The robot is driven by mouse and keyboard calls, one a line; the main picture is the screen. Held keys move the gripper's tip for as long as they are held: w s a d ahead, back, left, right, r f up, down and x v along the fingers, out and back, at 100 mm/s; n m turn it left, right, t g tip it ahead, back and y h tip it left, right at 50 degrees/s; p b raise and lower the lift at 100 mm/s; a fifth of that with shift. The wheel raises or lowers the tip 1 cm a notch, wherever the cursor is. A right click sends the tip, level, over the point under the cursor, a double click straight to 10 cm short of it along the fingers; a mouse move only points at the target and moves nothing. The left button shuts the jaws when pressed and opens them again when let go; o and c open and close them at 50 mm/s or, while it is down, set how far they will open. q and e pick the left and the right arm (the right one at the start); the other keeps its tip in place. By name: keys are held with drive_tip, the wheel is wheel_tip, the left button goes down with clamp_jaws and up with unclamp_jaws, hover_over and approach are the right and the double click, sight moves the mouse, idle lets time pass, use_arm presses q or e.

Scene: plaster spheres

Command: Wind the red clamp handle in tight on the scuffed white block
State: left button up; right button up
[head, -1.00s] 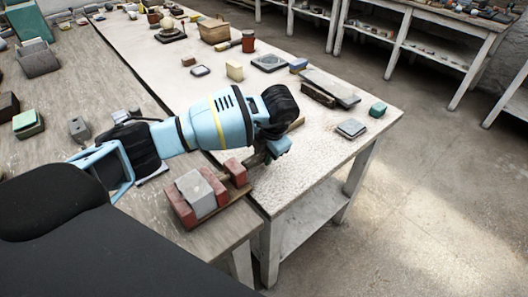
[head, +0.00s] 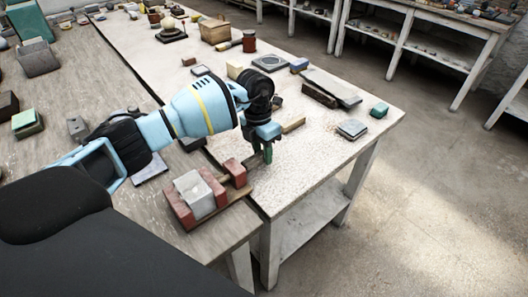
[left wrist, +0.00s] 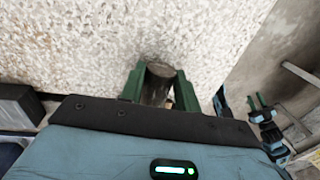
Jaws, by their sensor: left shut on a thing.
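The scuffed white block (head: 195,196) sits in the red clamp (head: 178,208) on the grey-brown bench, between its red jaws. Another red clamp piece (head: 235,171) stands to the right of the jaws. My left gripper (head: 267,156) points down just right of that piece, its green fingers shut. In the left wrist view the fingers close on a grey-brown, round-ended piece (left wrist: 158,84), which appears to be the clamp handle. In the head view the fingers mostly hide it, and no red shows on it. My right gripper (left wrist: 258,101) shows small at the right of the left wrist view, its green fingers apart.
A pale speckled table (head: 310,150) adjoins the bench on the right. A wooden strip (head: 292,125) lies behind my left gripper.

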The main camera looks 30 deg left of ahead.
use_arm(q)
drive_tip(key=shift+a+f+g+h+b, duration=0.15)
drive_tip(key=shift+g+h+b, duration=0.2)
drive_tip(key=shift+h, duration=0.45)
drive_tip(key=shift+w, duration=0.1)
use_arm(e)
drive_tip(key=shift+s+f, duration=0.25)
drive_tip(key=shift+f, duration=0.25)
use_arm(q)
drive_tip(key=shift+h, duration=0.3)
use_arm(e)
drive_tip(key=shift+w, duration=0.15)
use_arm(q)
drive_tip(key=o, duration=1)
drive_tip(key=shift+c, duration=0.2)
drive_tip(key=shift+a+r, duration=0.2)
drive_tip(key=shift+r, duration=0.4)
drive_tip(key=shift+b+v, duration=0.4)
drive_tip(key=shift+v, duration=3.05)
use_arm(e)
drive_tip(key=shift+s+f, duration=0.2)
drive_tip(key=shift+f, duration=0.2)
